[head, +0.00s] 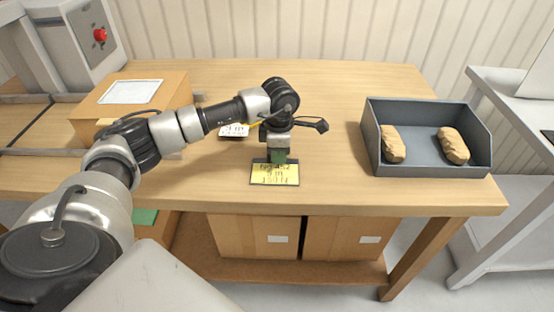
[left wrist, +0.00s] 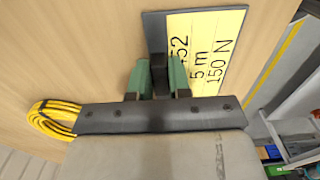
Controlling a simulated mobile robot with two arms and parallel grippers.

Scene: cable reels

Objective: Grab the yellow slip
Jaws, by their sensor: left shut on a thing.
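The yellow slip (head: 275,176) with black print lies on a dark backing plate near the front edge of the wooden table. In the left wrist view, the slip (left wrist: 212,50) shows large print reading "5 m" and "150 N". My left gripper (head: 278,158) points down at the slip's far edge. In the left wrist view, its green fingers (left wrist: 160,78) are closed on a dark upright tab at the plate's edge. I cannot tell whether the plate is lifted off the table. My right gripper is not in view.
A grey open bin (head: 428,171) with two brown lumps stands at right. A cardboard box (head: 90,112) stands at left. The table's back middle (head: 330,85) is clear.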

